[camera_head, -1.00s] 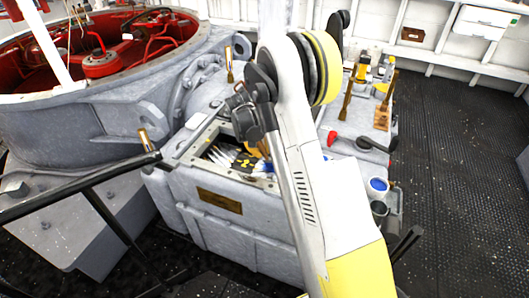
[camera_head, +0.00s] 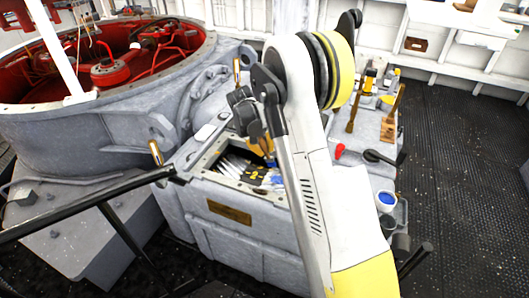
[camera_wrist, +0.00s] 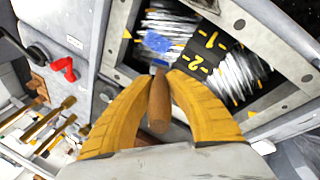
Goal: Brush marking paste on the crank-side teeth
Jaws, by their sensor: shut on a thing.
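My gripper (camera_wrist: 161,80) has yellow fingers shut on the wooden handle of a brush (camera_wrist: 159,106). The brush's blue-coated tip (camera_wrist: 157,41) overlaps the silver teeth (camera_wrist: 172,22) on the crank side of the housing opening; I cannot tell whether it touches them. A black band (camera_wrist: 205,50) marked 1 and 2 in yellow separates these from other teeth (camera_wrist: 236,76). In the head view, the opening's rim (camera_head: 205,160) shows, while my arm hides much of the gripper. A cup of blue paste (camera_head: 386,199) stands at the right end.
Wooden-handled tools (camera_head: 392,115) stand on the housing's far part. A large grey ring casing with a red interior (camera_head: 110,75) is at left. A black rail (camera_head: 80,208) crosses the left foreground. Deck at right is clear.

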